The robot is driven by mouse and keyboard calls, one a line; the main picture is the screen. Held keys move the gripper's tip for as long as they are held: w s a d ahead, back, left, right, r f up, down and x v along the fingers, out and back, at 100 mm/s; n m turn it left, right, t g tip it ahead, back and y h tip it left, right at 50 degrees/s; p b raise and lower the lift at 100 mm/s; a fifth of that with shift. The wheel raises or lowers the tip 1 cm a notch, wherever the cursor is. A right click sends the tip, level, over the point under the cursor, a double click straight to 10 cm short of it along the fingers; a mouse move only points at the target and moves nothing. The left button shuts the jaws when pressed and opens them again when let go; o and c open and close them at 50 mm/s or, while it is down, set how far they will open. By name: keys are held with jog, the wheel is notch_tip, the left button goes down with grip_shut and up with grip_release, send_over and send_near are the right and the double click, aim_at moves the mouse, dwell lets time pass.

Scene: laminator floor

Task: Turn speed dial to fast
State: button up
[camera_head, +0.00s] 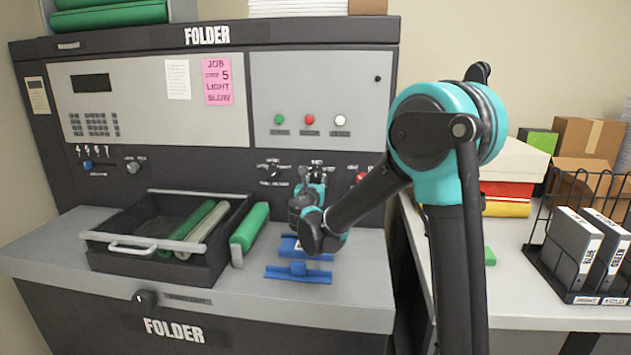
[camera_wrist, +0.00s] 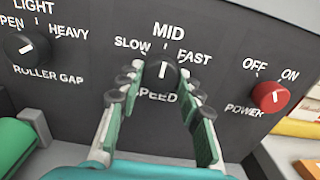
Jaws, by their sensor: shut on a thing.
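The speed dial is a black knob (camera_wrist: 161,71) on the dark panel, in the middle of the wrist view. Its labels read SLOW, MID and FAST, and its white mark points up toward MID. My gripper (camera_wrist: 160,82) has a finger on each side of the knob and is shut on it. In the head view my gripper (camera_head: 312,185) is at the panel and hides most of the dial.
The roller gap knob (camera_wrist: 26,47) is left of the dial and the red power knob (camera_wrist: 270,96) is right. A black tray (camera_head: 120,258) with rollers stands on the ledge. Blue parts (camera_head: 299,272) lie below my gripper. A green roller (camera_head: 250,225) lies beside the tray.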

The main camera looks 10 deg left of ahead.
jog(key=shift+m, duration=0.3)
jog(key=m, duration=1.1)
jog(key=shift+m, duration=0.3)
dwell(0.6)
jog(key=o, duration=1.1)
jog(key=shift+o, duration=0.2)
jog(key=shift+a, duration=0.1)
jog(key=s, duration=1.2)
jog(key=shift+a, duration=0.15)
